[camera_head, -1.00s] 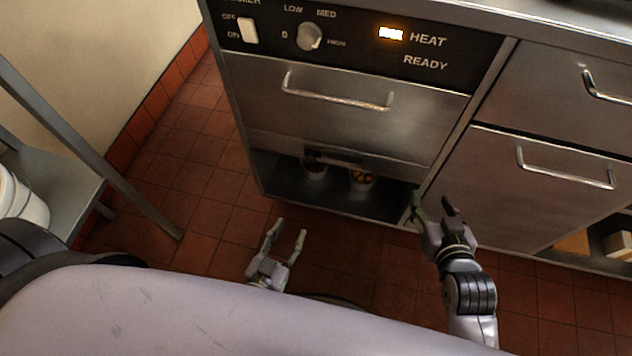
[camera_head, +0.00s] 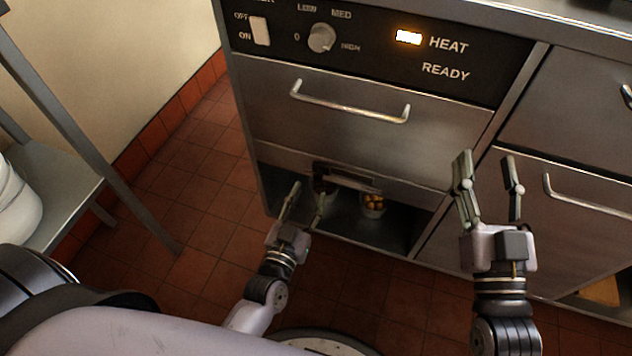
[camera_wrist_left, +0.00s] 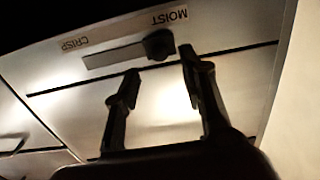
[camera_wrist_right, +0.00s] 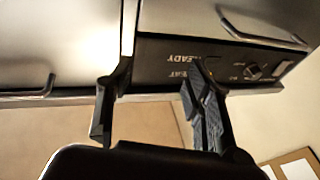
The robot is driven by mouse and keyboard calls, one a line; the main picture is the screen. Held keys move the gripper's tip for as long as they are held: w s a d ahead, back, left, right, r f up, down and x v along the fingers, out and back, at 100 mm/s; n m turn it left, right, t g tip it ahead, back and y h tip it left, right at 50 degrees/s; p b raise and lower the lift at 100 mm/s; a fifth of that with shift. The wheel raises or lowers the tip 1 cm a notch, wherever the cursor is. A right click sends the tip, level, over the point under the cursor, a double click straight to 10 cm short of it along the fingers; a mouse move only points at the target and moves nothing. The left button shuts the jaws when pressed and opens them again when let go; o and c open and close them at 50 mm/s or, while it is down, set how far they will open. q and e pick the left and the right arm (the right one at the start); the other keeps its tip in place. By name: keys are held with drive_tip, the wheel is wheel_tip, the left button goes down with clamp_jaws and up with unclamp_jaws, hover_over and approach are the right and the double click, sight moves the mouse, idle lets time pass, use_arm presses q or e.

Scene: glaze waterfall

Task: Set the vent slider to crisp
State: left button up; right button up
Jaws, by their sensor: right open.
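The vent slider's dark knob (camera_wrist_left: 159,44) shows in the left wrist view, where the labels appear upside down. It sits at the MOIST (camera_wrist_left: 170,17) end of its slot (camera_wrist_left: 112,54), away from CRISP (camera_wrist_left: 74,43). In the head view the slot area is below the drawer, small and partly hidden. My left gripper (camera_head: 308,191) is open and empty, just in front of the lower left of the cabinet; its fingertips show in the left wrist view (camera_wrist_left: 160,62), a little short of the knob. My right gripper (camera_head: 488,165) is open and empty in front of the right-hand cabinet.
The drawer handle (camera_head: 350,105) sticks out above the slider. Food cups, one (camera_head: 373,205) with round brown items, stand on the open shelf (camera_head: 400,228). A control panel with a lit HEAT lamp (camera_head: 409,37) is above. A metal rack (camera_head: 70,180) stands left.

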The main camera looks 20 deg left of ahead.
sight(317, 178)
use_arm(q)
drive_tip(key=w+b, duration=0.1)
drive_tip(key=w, duration=0.4)
drive_tip(key=shift+w+d, duration=0.1)
drive_tip(key=shift+w, duration=0.3)
use_arm(e)
wheel_tip(317, 178, up, 6)
drive_tip(key=s+t+y, duration=0.1)
drive_tip(key=s+t, duration=0.1)
drive_tip(key=t, duration=0.1)
drive_tip(key=shift+s+f+t, duration=0.25)
drive_tip(key=shift+s+t, duration=0.05)
drive_tip(key=shift+t, duration=0.1)
use_arm(q)
drive_tip(key=shift+c, duration=0.5)
clamp_jaws()
